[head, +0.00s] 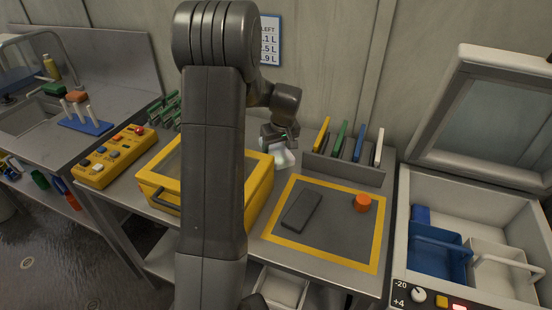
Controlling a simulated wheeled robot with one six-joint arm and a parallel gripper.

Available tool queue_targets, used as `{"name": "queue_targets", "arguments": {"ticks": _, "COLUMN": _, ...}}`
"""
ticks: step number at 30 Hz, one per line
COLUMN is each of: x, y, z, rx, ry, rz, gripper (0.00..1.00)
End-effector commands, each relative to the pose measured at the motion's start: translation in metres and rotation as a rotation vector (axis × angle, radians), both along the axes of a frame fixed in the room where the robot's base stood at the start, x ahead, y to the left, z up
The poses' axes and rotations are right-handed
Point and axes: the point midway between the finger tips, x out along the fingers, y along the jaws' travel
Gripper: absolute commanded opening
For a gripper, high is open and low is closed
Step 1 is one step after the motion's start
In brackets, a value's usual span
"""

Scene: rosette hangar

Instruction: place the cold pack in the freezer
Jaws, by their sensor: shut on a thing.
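My gripper (281,137) is at the back of the bench, between the yellow case and the rack of coloured boards. It is shut on a pale, whitish pack (284,157), which looks like the cold pack; the fingers and my arm hide part of it. I cannot tell whether the pack touches the bench. The freezer (401,240) stands at the right with its lid (490,115) raised. Inside it are a blue basket (432,262) and a white basket (497,268), each with a handle.
A yellow-bordered mat (339,247) holds a dark slab (301,210) and an orange cylinder (363,203). The rack (345,172) of upright boards stands behind it. The yellow case (259,185) is partly behind my arm. A yellow button box (115,155) is at left.

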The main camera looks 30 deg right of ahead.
Motion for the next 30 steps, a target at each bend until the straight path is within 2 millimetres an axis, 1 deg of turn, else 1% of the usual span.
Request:
{"name": "queue_targets", "arguments": {"ticks": 5, "x": 0.000, "y": 0.000, "z": -0.015, "rx": 0.001, "ry": 0.001, "rz": -0.001, "gripper": 0.25}}
{"name": "queue_targets", "arguments": {"ticks": 9, "x": 0.000, "y": 0.000, "z": -0.036, "rx": 0.002, "ry": 0.002, "rz": 0.000, "gripper": 0.25}}
{"name": "queue_targets", "arguments": {"ticks": 12, "x": 0.000, "y": 0.000, "z": -0.049, "rx": 0.001, "ry": 0.001, "rz": -0.001, "gripper": 0.25}}
{"name": "queue_targets", "arguments": {"ticks": 15, "x": 0.000, "y": 0.000, "z": -0.054, "rx": -0.001, "ry": -0.001, "rz": 0.000, "gripper": 0.25}}
{"name": "queue_targets", "arguments": {"ticks": 22, "x": 0.000, "y": 0.000, "z": -0.054, "rx": -0.001, "ry": -0.002, "rz": 0.000, "gripper": 0.25}}
{"name": "queue_targets", "arguments": {"ticks": 25, "x": 0.000, "y": 0.000, "z": -0.058, "rx": -0.001, "ry": -0.002, "rz": 0.000, "gripper": 0.25}}
{"name": "queue_targets", "arguments": {"ticks": 26, "x": 0.000, "y": 0.000, "z": -0.058, "rx": 0.000, "ry": -0.001, "rz": 0.000, "gripper": 0.64}}
{"name": "queue_targets", "arguments": {"ticks": 27, "x": 0.000, "y": 0.000, "z": -0.057, "rx": 0.000, "ry": -0.001, "rz": 0.000, "gripper": 0.71}}
{"name": "queue_targets", "arguments": {"ticks": 29, "x": 0.000, "y": 0.000, "z": -0.057, "rx": 0.000, "ry": -0.001, "rz": 0.000, "gripper": 0.83}}
{"name": "queue_targets", "arguments": {"ticks": 30, "x": 0.000, "y": 0.000, "z": -0.057, "rx": 0.000, "ry": -0.001, "rz": 0.000, "gripper": 0.83}}
